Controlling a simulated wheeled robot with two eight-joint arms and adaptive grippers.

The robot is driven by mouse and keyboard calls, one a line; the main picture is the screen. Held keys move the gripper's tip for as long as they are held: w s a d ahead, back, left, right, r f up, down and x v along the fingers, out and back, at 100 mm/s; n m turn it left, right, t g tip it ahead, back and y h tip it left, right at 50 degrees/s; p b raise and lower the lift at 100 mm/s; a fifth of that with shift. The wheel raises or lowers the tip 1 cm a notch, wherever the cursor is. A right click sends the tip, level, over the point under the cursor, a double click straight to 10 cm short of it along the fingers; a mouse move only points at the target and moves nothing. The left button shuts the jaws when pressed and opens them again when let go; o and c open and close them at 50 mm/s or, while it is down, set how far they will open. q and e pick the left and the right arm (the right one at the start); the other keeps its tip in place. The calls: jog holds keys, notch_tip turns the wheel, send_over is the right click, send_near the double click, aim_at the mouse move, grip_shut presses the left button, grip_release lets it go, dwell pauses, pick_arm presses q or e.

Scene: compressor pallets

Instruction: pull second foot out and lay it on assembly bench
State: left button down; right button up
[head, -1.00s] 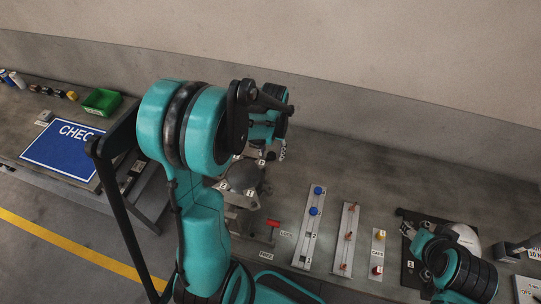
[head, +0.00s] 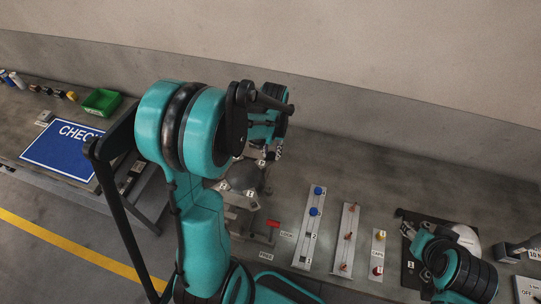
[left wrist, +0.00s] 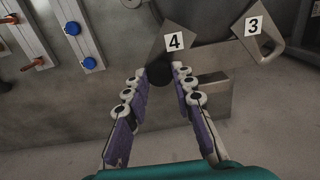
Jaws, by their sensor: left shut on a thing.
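My left gripper (left wrist: 160,76) is shut on a dark round foot (left wrist: 159,72) in the left wrist view. The foot sits between the fingertips, beside and partly under the metal tab marked 4 (left wrist: 176,38); I cannot tell whether it is clear of the tab. Another tab, marked 3 (left wrist: 254,30), is to its right. In the head view the grey compressor (head: 243,177) with numbered tabs stands on the bench (head: 345,170), partly hidden by my left arm. My right arm is at the lower right by a black mat; its fingers do not show clearly.
A white strip with blue parts (head: 316,211), a strip with red parts (head: 347,237) and a caps strip (head: 378,250) lie right of the compressor. A red-handled clamp (head: 272,224) is near it. A blue check mat (head: 62,150) and green bin (head: 101,102) are on the left bench.

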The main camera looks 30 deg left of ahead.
aim_at(272, 155)
pick_arm(q)
jog(key=shift+d+r+p, duration=0.1)
jog(key=shift+r+p, duration=1.9)
jog(key=shift+r, duration=0.95)
jog(key=shift+f, duration=0.1)
